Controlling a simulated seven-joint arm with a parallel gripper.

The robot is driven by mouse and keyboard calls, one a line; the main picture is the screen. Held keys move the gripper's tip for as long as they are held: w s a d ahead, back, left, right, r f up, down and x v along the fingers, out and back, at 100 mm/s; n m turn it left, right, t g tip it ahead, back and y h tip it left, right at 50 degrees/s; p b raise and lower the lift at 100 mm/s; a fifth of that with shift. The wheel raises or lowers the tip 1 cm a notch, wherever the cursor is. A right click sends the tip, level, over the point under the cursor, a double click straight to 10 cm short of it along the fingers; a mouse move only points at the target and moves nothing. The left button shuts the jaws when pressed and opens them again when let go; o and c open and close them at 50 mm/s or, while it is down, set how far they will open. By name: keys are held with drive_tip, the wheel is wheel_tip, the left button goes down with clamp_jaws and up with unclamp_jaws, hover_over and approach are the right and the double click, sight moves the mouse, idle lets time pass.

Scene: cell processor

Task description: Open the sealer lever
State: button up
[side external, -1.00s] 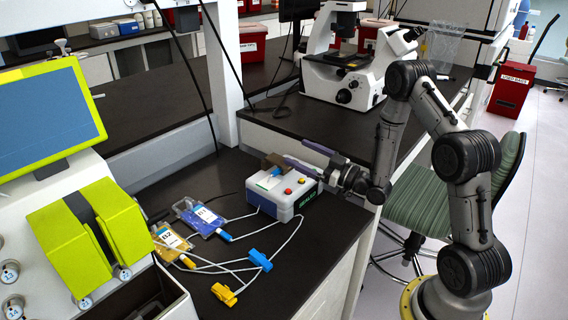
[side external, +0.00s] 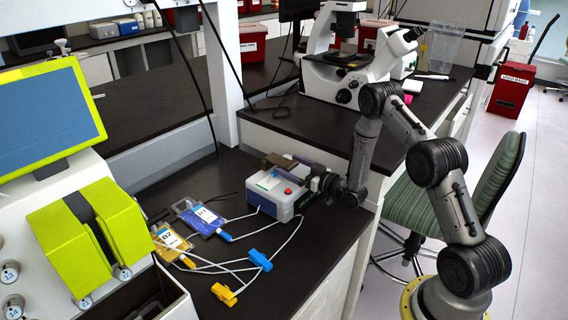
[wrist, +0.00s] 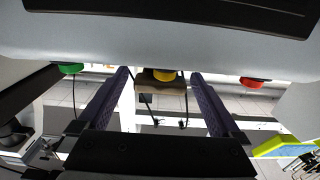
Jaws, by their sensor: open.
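The sealer (side external: 266,199) is a white and blue box on the dark bench, with coloured buttons on top. Its brown lever (side external: 279,161) sticks up at the top rear. My gripper (side external: 300,164) is at the sealer's top right, with its purple fingers pointing towards the lever. Contact with the lever cannot be told. The sealer body (wrist: 160,45) fills the top of that view.
Two labelled bags, blue (side external: 203,217) and yellow (side external: 173,240), lie left of the sealer with tubing. A blue clamp (side external: 259,260) and a yellow clamp (side external: 224,294) lie in front. A microscope (side external: 350,70) stands behind on the bench.

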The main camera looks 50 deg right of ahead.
sight(288, 164)
drive_tip(key=shift+w, duration=1.55)
clamp_jaws()
